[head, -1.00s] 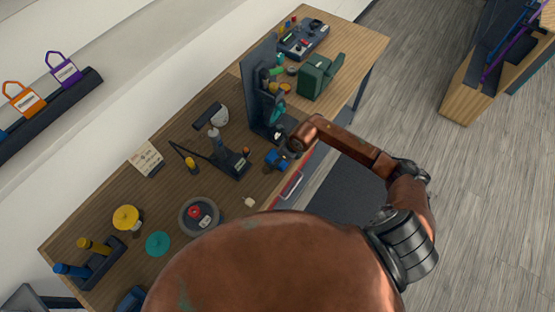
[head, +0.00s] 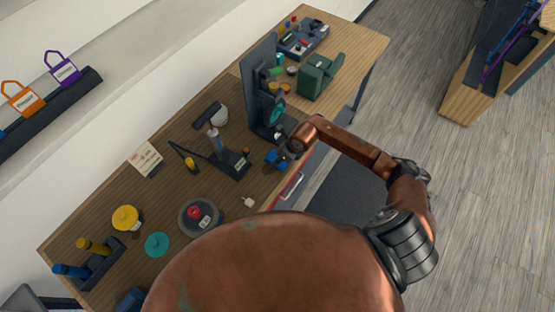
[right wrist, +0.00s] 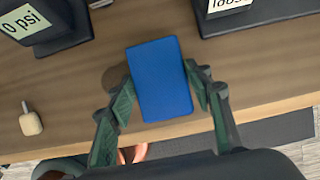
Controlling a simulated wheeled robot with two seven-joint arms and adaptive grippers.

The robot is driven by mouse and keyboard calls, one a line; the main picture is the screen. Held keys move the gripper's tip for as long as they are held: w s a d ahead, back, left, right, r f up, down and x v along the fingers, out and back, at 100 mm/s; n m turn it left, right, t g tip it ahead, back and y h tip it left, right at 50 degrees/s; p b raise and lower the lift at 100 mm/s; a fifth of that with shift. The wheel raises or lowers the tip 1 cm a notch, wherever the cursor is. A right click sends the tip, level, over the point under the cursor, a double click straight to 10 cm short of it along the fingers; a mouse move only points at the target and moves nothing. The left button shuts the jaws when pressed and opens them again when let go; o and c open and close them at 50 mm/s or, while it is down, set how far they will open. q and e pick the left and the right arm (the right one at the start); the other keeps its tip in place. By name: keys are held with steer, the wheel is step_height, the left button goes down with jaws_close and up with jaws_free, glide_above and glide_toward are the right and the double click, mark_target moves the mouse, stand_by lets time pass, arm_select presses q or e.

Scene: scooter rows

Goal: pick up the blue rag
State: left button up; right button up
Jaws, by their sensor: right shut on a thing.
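The blue rag (head: 273,157) looks like a small folded block near the front edge of the wooden table, beside the tall dark stand. My right gripper (head: 287,152) is at the rag, partly hidden by my own arm in the head view. In the right wrist view the rag (right wrist: 160,80) lies between the two green fingers of my right gripper (right wrist: 160,98), which are shut on its sides. I cannot tell whether the rag is clear of the tabletop. My left gripper is not in view.
The wooden table (head: 108,212) holds a tall dark stand (head: 258,85), a green box-shaped thing (head: 318,78), a small pump-like tool (head: 222,152) and a round grey dish (head: 186,224). Open floor (head: 450,190) is at right.

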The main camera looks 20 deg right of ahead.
mark_target(275, 156)
steer(key=shift+c, duration=1.1)
steer(key=shift+r+p, duration=0.4)
steer(key=shift+p, duration=0.05)
step_height(275, 156, up, 3)
steer(key=shift+w+f+b, duration=0.1)
steer(key=shift+f+b, duration=0.05)
steer(key=shift+b, duration=0.85)
steer(key=s+r, duration=0.1)
steer(key=r, duration=0.1)
steer(key=s+r, duration=0.1)
steer(key=s, duration=0.1)
steer(key=s+r+b, duration=0.1)
steer(key=s+r, duration=0.1)
steer(key=shift+a+r, duration=0.3)
steer(key=shift+a, duration=0.05)
steer(key=s+a+r+b, duration=0.1)
steer(key=s+r, duration=0.3)
steer(key=s, duration=0.5)
steer(key=shift+a+r+b, duration=0.2)
steer(key=shift+a+b, duration=0.1)
steer(key=shift+b, duration=0.15)
